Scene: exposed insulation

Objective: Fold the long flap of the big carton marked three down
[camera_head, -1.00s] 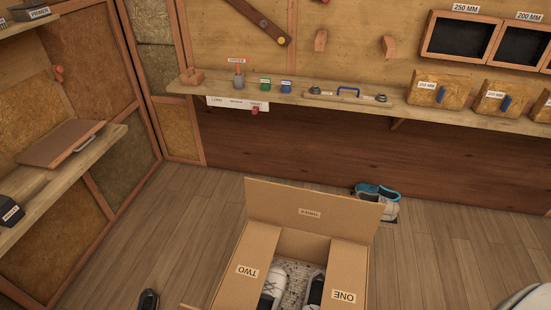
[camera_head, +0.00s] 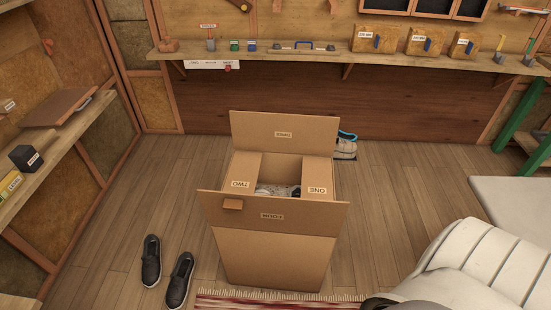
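The big carton (camera_head: 272,260) stands on the floor in the middle of the view. Its long flap marked THREE (camera_head: 284,132) stands up at the far side. The short flaps marked ONE (camera_head: 318,176) and TWO (camera_head: 240,170) lie folded inward, with a gap between them. Shoes partly show inside through the gap. Neither of my grippers is in view.
Dark shoes (camera_head: 165,272) lie left of the carton, and light shoes with blue (camera_head: 345,146) behind it. A striped rug (camera_head: 250,299) is in front. A white padded seat (camera_head: 480,270) fills the lower right. Shelves line the left and back walls.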

